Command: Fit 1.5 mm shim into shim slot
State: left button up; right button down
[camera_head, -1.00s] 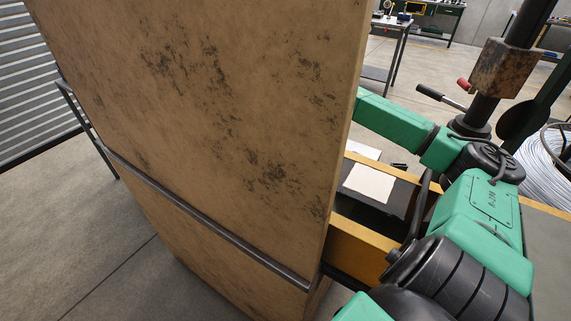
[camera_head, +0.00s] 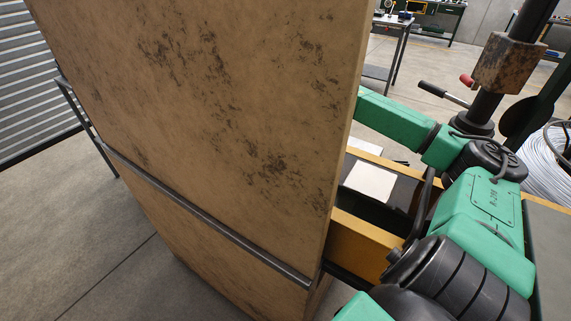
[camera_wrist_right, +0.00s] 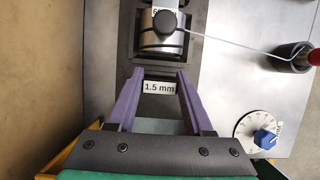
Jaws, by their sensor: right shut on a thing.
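In the right wrist view my right gripper (camera_wrist_right: 160,74), with two purple fingers, is shut on the 1.5 mm shim (camera_wrist_right: 158,88), which carries a white "1.5 mm" label between the fingertips. The fingertips are at the near edge of a dark recessed frame (camera_wrist_right: 142,60) on a grey machine plate. I cannot tell which part of this frame is the shim slot, or whether the shim touches it. In the head view my green right arm comes in from the right; its gripper is hidden there. My left gripper is not in view.
A metal cylinder with a black knob (camera_wrist_right: 166,21) stands in the frame, with a wire running right to a red-tipped black part (camera_wrist_right: 293,57). A blue-knobbed dial (camera_wrist_right: 264,139) is at lower right. A large brown board (camera_head: 220,130) blocks much of the head view.

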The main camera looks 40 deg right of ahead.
dwell(0.4)
jog(key=shift+f, duration=0.2)
dwell(0.3)
jog(key=shift+c, duration=1.1)
grip_release()
jog(key=shift+r, duration=0.1)
notch_tip(320, 180, up, 8)
jog(key=p, duration=0.6)
